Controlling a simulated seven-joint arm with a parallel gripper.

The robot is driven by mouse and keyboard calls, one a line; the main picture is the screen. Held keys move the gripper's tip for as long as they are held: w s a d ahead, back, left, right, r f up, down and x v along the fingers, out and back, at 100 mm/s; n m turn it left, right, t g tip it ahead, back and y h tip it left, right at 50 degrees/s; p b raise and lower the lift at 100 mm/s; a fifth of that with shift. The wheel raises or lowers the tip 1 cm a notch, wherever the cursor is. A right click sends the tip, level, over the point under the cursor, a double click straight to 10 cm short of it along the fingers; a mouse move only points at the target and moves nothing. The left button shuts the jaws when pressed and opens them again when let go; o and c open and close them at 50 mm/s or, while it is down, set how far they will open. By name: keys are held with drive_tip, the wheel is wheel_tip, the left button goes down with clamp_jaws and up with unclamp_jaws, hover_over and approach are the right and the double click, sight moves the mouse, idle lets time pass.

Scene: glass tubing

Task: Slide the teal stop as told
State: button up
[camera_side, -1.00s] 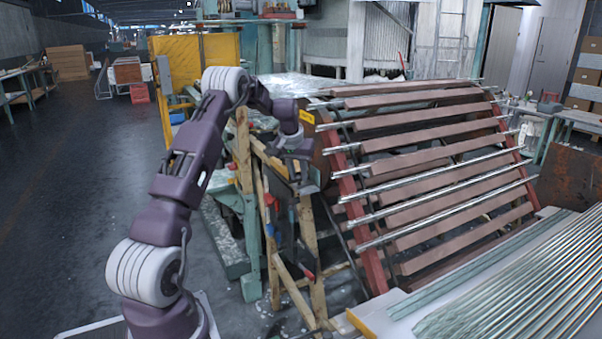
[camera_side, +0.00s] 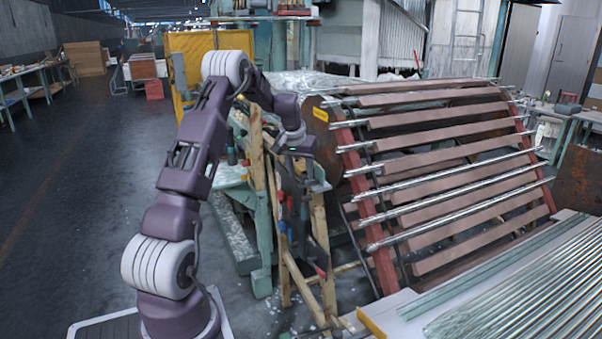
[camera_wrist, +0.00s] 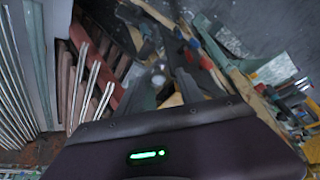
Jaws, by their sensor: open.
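My gripper (camera_side: 306,178) hangs pointing down beside the wooden trestle, just left of the tubing rack, in the side view. Its jaws are open, and I see nothing held between them. The fingers are small and dark against the clutter, so their gap is hard to make out. I cannot pick out the teal stop with certainty in either view. The slatted rack (camera_side: 445,137) carries several glass tubes laid across its brown slats. The rack's slats and tubes also show at the left of the wrist view (camera_wrist: 85,85).
A wooden trestle (camera_side: 318,225) with clamps and tools stands close under my gripper. A teal metal stand (camera_side: 262,245) is left of it. A white table (camera_side: 405,318) with several glass tubes is at front right. Open floor (camera_side: 75,190) lies to the left.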

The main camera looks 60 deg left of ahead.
drive_tip(key=v, duration=0.6)
drive_tip(key=shift+s+r, duration=0.1)
drive_tip(key=shift+r, duration=0.05)
drive_tip(key=s+d+r+m, duration=0.1)
drive_tip(key=d+r, duration=0.3)
drive_tip(key=d, duration=0.5)
drive_tip(key=s+d+r+m+t+h, duration=0.1)
drive_tip(key=d+r+m, duration=0.15)
drive_tip(key=d, duration=0.55)
drive_tip(key=s+d+r+m, duration=0.1)
drive_tip(key=s+d+r, duration=0.1)
drive_tip(key=d+r, duration=0.5)
drive_tip(key=s+d+f+m+h, duration=0.1)
drive_tip(key=s+d+f+m, duration=0.1)
drive_tip(key=s+d, duration=0.7)
drive_tip(key=s+d+f+m+t+h, duration=0.1)
drive_tip(key=s+d+f+m, duration=0.1)
drive_tip(key=s+d, duration=0.7)
drive_tip(key=shift+s+d+f, duration=0.2)
drive_tip(key=shift+s+f, duration=0.55)
drive_tip(key=shift+f, duration=0.05)
